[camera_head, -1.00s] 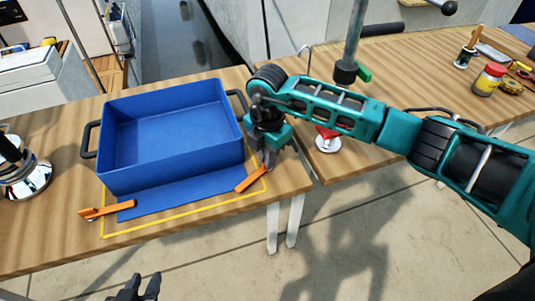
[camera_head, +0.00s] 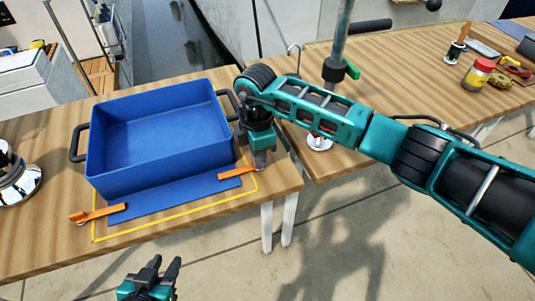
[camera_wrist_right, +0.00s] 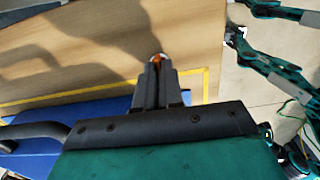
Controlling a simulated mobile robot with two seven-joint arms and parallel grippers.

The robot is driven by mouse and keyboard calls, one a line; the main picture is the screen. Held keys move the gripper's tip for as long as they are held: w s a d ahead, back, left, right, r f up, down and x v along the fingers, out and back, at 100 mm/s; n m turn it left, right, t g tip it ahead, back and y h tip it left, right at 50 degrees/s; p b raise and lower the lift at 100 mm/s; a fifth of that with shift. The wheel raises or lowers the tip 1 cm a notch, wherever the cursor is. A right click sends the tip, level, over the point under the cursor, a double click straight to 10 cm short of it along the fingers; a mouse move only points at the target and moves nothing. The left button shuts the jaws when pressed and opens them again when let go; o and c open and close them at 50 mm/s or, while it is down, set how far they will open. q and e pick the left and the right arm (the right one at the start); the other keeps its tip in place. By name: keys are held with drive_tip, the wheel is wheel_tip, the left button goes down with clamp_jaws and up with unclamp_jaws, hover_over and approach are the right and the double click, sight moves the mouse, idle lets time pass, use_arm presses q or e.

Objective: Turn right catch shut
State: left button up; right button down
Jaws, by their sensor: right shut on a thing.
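The right catch (camera_head: 236,173), a flat orange bar, lies at the right end of the blue flap (camera_head: 180,199) in front of the blue bin. Its inner end reaches over the flap. My right gripper (camera_head: 259,168) points down at the catch's outer end and is shut on it. In the right wrist view, a bit of orange (camera_wrist_right: 158,59) shows at the fingertips; the fingers hide the rest. The left catch (camera_head: 98,213), also orange, lies across the flap's left end. My left gripper (camera_head: 162,268) is open and empty, off the table's front edge.
The blue bin (camera_head: 155,181) with black side handles stands inside a yellow outline (camera_head: 160,222). A metal winch (camera_head: 17,183) is at the left. A red-topped jar (camera_head: 477,74) and tools lie on the right table.

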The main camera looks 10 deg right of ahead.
drive_tip(key=c, duration=1.3)
unclamp_jaws()
drive_tip(key=shift+o, duration=0.2)
wheel_tip(320, 180, up, 13)
